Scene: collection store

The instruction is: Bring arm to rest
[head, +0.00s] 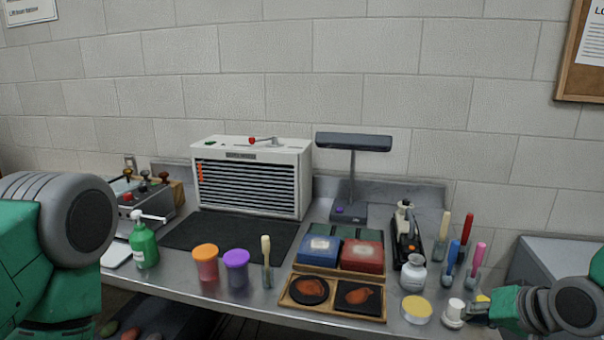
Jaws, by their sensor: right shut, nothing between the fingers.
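My right arm comes in at the lower right, green and grey. Its gripper (476,311) is at the front right of the steel table, shut and empty, close beside a small white round object (454,309). A bit of yellow shows at the gripper; I cannot tell what it is. My left arm (60,240) fills the left edge, with its gripper out of view.
The steel table (190,284) holds a white slatted cabinet (252,178), a dark lamp (352,170), a green pump bottle (143,244), orange (206,264) and purple (237,268) jars, a wooden tray (333,308), a white jar (413,275), a yellow-lidded tin (417,309) and several upright coloured-handled tools (466,230).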

